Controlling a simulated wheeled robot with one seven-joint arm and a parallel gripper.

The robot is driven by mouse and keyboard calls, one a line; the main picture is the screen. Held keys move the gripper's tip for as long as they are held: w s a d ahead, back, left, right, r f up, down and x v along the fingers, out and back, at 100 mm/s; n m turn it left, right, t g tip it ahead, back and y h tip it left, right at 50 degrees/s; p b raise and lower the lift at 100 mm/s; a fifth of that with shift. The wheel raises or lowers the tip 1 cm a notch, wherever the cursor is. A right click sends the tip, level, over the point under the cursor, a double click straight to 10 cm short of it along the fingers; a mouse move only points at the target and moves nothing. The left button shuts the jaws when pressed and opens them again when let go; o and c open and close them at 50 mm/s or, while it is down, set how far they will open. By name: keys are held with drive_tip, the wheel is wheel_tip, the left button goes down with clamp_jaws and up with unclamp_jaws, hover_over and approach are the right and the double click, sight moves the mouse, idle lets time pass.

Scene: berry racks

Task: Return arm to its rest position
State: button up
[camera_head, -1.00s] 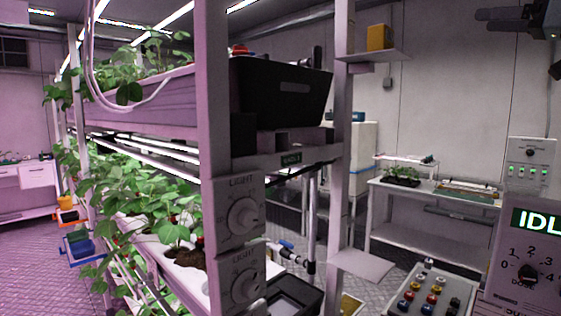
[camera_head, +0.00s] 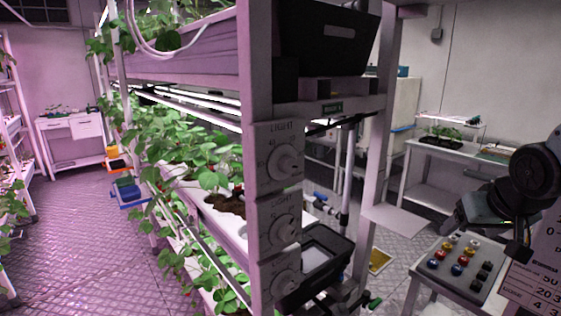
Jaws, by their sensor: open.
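My arm shows at the right edge of the head view, with a round dark joint above a dark end part. My gripper (camera_head: 470,214) is at that end, low and to the left of the joint, above the grey button box. It is open, and I see nothing held in it. Its fingertips are dark and hard to make out. The rest of the arm is cut off by the right edge.
The button box (camera_head: 461,268) with coloured knobs is below my gripper. A labelled panel (camera_head: 541,280) stands close at the right. The berry rack (camera_head: 256,60) with light dials fills the middle. A bench (camera_head: 452,152) stands behind. Floor (camera_head: 95,240) is clear at left.

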drive_tip(key=s+a+f+n+g+y, duration=0.1)
drive_tip(key=s+a+f+g, duration=0.15)
drive_tip(key=s, duration=0.25)
drive_tip(key=s+a+f+n+g, duration=0.1)
drive_tip(key=s+a+f, duration=0.1)
drive_tip(key=s+f, duration=0.15)
drive_tip(key=s+a+f+n+g+b, duration=0.1)
drive_tip(key=s+a+n+b, duration=0.1)
drive_tip(key=s+a, duration=0.5)
drive_tip(key=s+a+n+g+b, duration=0.1)
drive_tip(key=s+a+n, duration=0.4)
drive_tip(key=a, duration=0.6)
drive_tip(key=s+g, duration=0.1)
drive_tip(key=s, duration=0.1)
drive_tip(key=shift+s+a+f+y+b, duration=0.3)
drive_tip(key=shift+f+b, duration=0.05)
